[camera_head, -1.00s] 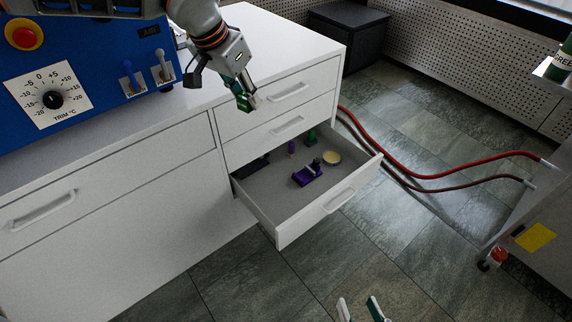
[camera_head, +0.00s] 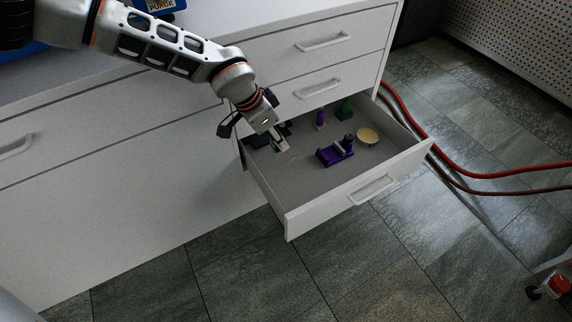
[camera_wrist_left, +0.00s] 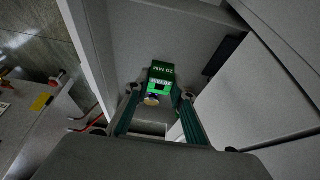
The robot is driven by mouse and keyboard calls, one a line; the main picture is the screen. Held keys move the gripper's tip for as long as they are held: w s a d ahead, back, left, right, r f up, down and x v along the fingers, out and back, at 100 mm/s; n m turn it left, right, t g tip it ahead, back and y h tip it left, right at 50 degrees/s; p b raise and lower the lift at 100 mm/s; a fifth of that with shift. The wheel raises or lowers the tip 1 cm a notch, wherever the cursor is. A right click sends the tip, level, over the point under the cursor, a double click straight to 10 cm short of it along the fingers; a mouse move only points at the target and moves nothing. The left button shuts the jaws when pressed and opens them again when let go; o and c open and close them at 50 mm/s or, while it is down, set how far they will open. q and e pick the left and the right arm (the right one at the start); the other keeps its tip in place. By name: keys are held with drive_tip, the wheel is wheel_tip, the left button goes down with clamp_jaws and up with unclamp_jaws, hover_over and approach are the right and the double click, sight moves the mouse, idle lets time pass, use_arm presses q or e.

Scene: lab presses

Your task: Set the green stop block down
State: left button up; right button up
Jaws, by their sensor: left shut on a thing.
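The green stop block (camera_wrist_left: 161,76), marked "20 MM", is between the fingers of my left gripper (camera_head: 280,142) in the left wrist view. The gripper is shut on it. In the head view the gripper points down into the left part of the open drawer (camera_head: 305,190), and little of the block shows. I cannot tell whether the block touches the drawer floor. My right gripper is not in view.
The drawer also holds a purple fixture (camera_head: 334,153), a small purple piece (camera_head: 320,119), another green piece (camera_head: 346,107) and a round cream disc (camera_head: 367,135). Bare floor shows at its front left. Red hoses (camera_head: 470,172) run at the right.

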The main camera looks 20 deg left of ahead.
use_arm(q)
hover_over(283, 182)
drive_tip(key=s, duration=0.1)
wheel_tip(283, 182, down, 5)
drive_tip(key=f, duration=0.5)
drive_tip(key=a+f+b, duration=0.1)
drive_tip(key=f, duration=0.2)
drive_tip(key=shift+s+f, duration=0.15)
drive_tip(key=shift+f, duration=0.45)
wheel_tip(283, 182, down, 4)
drive_tip(key=shift+s+r+b, duration=0.1)
drive_tip(key=shift+r+b, duration=0.1)
drive_tip(key=shift+b, duration=0.55)
drive_tip(key=shift+f, duration=0.3)
drive_tip(key=shift+w+r, duration=0.2)
clamp_jaws()
drive_tip(key=shift+f, duration=0.1)
drive_tip(key=o, duration=1.1)
unclamp_jaws()
drive_tip(key=shift+f, duration=0.1)
drive_tip(key=shift+o, duration=0.2)
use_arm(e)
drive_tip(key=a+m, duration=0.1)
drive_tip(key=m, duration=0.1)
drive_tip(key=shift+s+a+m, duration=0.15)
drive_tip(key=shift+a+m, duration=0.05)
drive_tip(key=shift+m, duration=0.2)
